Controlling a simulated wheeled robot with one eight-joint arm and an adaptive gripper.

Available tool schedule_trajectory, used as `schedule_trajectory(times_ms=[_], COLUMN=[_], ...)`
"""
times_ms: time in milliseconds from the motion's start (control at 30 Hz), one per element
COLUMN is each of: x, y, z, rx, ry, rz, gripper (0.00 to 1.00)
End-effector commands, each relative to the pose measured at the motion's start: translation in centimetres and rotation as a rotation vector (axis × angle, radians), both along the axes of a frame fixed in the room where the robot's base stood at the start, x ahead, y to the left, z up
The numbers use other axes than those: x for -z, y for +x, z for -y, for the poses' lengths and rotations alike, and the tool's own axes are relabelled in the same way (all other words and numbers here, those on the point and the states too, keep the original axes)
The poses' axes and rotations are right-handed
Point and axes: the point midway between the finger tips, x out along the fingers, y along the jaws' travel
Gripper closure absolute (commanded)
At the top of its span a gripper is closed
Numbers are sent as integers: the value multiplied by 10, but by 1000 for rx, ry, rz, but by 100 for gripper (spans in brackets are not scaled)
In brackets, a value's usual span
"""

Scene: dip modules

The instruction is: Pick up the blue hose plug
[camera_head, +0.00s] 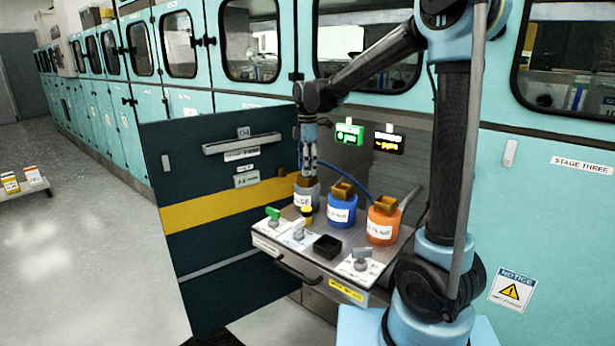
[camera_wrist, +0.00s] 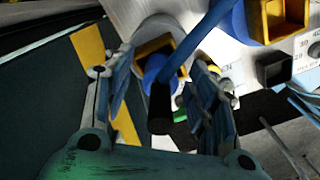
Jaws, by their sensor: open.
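The blue hose plug (camera_wrist: 157,67) shows in the wrist view between my fingers, with a black end (camera_wrist: 160,108) toward the camera. It sits at the brass-coloured square opening of the grey container (camera_head: 306,196). A blue hose (camera_wrist: 203,38) runs from it toward the upper right; the hose also shows in the head view (camera_head: 349,176). My gripper (camera_wrist: 163,75) is open, with one finger on each side of the plug and visible gaps. In the head view my gripper (camera_head: 308,168) points down over the grey container and hides the plug.
A blue container (camera_head: 342,211) and an orange container (camera_head: 383,226) stand to the right on the pulled-out drawer. Valves and a black square cup (camera_head: 327,247) sit along its front. The open dark door (camera_head: 215,225) stands close on the left.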

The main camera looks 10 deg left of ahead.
Motion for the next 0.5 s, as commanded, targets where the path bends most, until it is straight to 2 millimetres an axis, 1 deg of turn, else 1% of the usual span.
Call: schedule_trajectory(times_ms=[100,300,467,500], x=[4,5,5,5], y=[0,0,0,0], z=[0,0,0,0], rx=[0,0,0,0], ry=[0,0,0,0], rz=[0,0,0,0], gripper=[48,48,84,93])
